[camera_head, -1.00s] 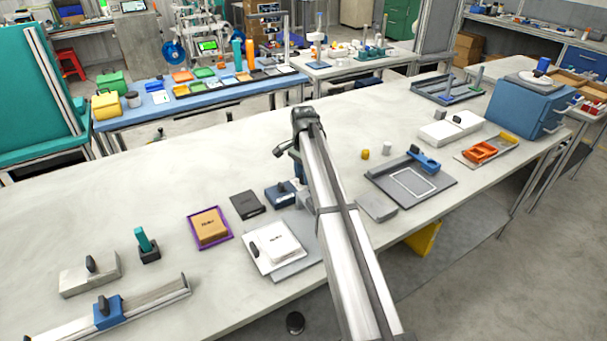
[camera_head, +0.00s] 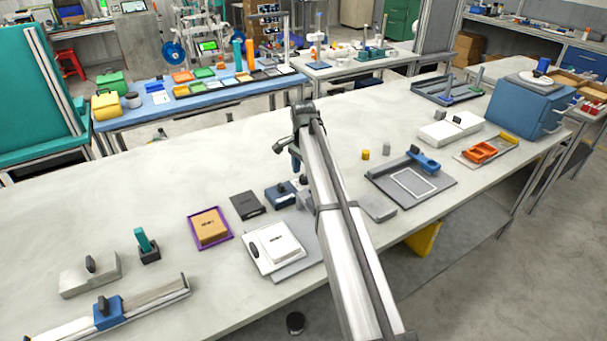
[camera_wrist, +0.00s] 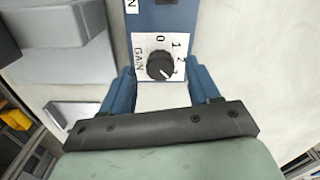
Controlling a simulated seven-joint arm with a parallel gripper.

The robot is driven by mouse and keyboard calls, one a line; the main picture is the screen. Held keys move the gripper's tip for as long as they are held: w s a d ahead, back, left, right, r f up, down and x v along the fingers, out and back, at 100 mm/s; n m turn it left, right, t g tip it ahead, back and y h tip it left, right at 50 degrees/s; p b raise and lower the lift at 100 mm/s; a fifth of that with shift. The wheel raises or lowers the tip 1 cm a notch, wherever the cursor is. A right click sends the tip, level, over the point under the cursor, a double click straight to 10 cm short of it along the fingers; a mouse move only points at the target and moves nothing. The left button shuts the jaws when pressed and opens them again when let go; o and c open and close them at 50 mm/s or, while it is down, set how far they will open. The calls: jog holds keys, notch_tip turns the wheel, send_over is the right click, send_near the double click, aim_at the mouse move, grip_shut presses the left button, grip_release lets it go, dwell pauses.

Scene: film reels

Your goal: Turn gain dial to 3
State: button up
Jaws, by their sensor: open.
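The black gain dial (camera_wrist: 160,65) sits on a white panel (camera_wrist: 143,44) with the printed numbers 0, 1, 2 and 3, on a dark blue housing. A pale mark on the knob seems to point to the lower right, near the 3, but it is too small to be sure. My gripper (camera_wrist: 162,77) is open, with one blue finger on either side below the dial in the wrist view. I cannot tell whether a finger touches the knob.
A white plate with a white block (camera_head: 276,243), a dark box (camera_head: 247,205) and a purple tray (camera_head: 229,243) with a tan block lie nearby. A grey block (camera_wrist: 62,25) stands left of the dial in the wrist view.

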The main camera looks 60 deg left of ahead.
aim_at(304, 177)
notch_tip(304, 177, up, 12)
jog(key=shift+r, duration=0.2)
dwell(0.7)
